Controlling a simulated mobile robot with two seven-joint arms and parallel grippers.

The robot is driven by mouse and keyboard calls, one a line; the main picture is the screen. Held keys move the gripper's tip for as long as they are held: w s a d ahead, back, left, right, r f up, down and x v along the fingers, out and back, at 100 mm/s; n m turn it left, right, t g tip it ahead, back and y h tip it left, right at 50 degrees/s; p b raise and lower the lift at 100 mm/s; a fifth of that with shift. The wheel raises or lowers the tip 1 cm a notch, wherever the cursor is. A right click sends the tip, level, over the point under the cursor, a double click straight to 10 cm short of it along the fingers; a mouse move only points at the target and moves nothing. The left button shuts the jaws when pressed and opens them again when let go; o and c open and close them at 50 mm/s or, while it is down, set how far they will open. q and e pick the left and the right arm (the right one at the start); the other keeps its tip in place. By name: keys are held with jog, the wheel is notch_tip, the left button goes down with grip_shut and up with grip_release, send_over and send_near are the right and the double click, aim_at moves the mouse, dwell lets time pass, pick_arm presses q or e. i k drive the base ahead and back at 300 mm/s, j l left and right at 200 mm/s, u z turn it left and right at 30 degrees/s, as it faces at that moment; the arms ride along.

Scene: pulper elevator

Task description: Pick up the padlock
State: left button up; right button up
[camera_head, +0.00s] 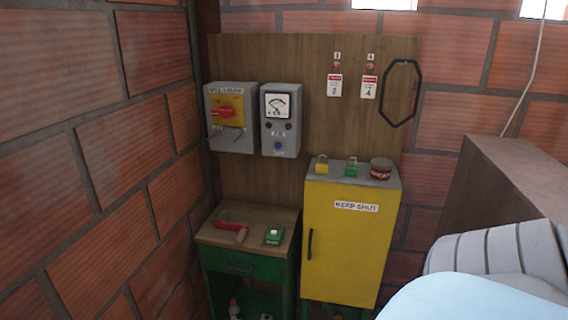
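A small yellow padlock (321,168) stands on the grey top of the yellow cabinet (345,245), near its left end. A green padlock (351,170) stands to its right. Both have a shackle on top and stand apart from each other. Two red items, possibly padlocks, hang on the wooden board above with white-and-red tags (334,86) and (369,87). Which padlock is meant cannot be told from the view. Neither of my grippers is in view.
A dark red tin (381,169) stands right of the green padlock. A black loop (383,112) hangs at right.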

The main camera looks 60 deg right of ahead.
aim_at(321, 168)
jog(key=z, duration=1.95)
jog(key=i, duration=0.1)
